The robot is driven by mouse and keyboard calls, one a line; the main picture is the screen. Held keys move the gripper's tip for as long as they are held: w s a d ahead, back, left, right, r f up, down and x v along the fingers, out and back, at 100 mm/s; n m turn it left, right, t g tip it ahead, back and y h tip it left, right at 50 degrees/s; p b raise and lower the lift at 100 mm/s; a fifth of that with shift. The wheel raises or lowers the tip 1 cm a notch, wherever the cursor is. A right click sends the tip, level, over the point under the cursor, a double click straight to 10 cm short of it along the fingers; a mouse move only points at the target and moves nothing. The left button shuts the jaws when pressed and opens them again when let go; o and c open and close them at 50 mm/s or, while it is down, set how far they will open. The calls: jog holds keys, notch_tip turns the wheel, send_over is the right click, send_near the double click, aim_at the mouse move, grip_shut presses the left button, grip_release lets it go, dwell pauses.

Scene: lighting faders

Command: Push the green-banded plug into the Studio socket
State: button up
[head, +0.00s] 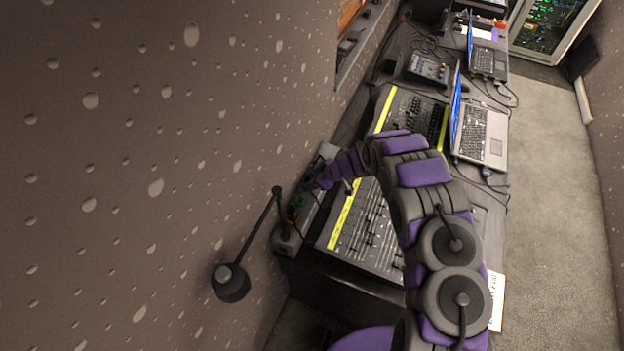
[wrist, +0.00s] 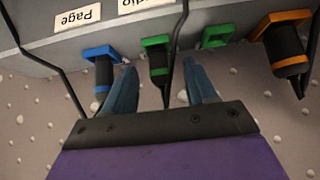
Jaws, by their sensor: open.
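My gripper (wrist: 160,64) is open in the wrist view, with one finger on each side of the green-banded plug (wrist: 158,66) and a gap visible on both sides. The plug is black with a green band, and its end is at the green-framed socket (wrist: 154,42) below a partly cut-off label ending in "dio" (wrist: 146,4). I cannot tell how deep it sits. An empty green-framed socket (wrist: 217,35) is to its right. In the head view my gripper (head: 313,187) is at the grey socket box (head: 286,241), and the plug cannot be made out.
A blue-banded plug (wrist: 102,75) is close beside the left finger, under the "Page" label (wrist: 78,17). An orange-banded plug (wrist: 286,52) is at the right. Black cables hang nearby. The fader desk (head: 366,240) is beside the box, and the dotted wall (head: 170,130) is close.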

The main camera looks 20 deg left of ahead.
jog(key=v, duration=1.7)
